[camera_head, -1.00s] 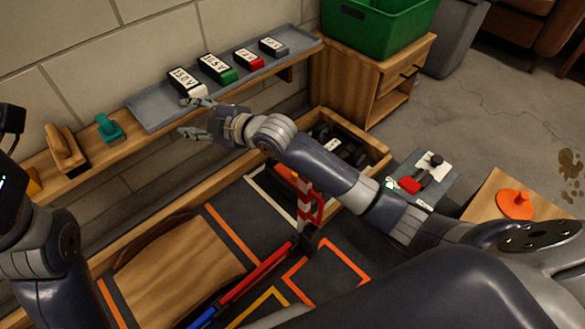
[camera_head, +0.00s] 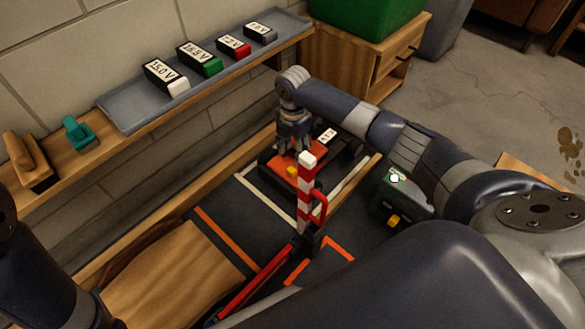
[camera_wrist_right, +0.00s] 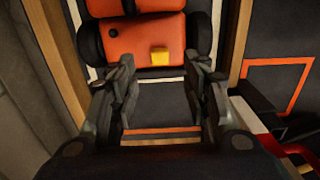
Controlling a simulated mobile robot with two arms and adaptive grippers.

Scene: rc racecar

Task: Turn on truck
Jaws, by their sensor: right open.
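The truck (camera_head: 268,176), orange with black wheels, sits in the wooden-framed track area. Its black part with a white label (camera_head: 327,135) shows to the right of my gripper. A small yellow block (camera_head: 292,171) stands on the orange body; it also shows in the right wrist view (camera_wrist_right: 159,54). My right gripper (camera_head: 295,145) points down over the truck, open and empty. In the right wrist view the fingers (camera_wrist_right: 160,78) are apart, with the yellow block just beyond and between them. Contact cannot be told. My left arm shows at lower left; its gripper is out of view.
A red-and-white striped post (camera_head: 306,190) with a red handle stands close in front of the truck. A wall shelf holds several voltage-labelled blocks (camera_head: 197,58). A dark box with a yellow slider (camera_head: 400,205) sits beside my right arm. A green bin (camera_head: 365,15) stands behind.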

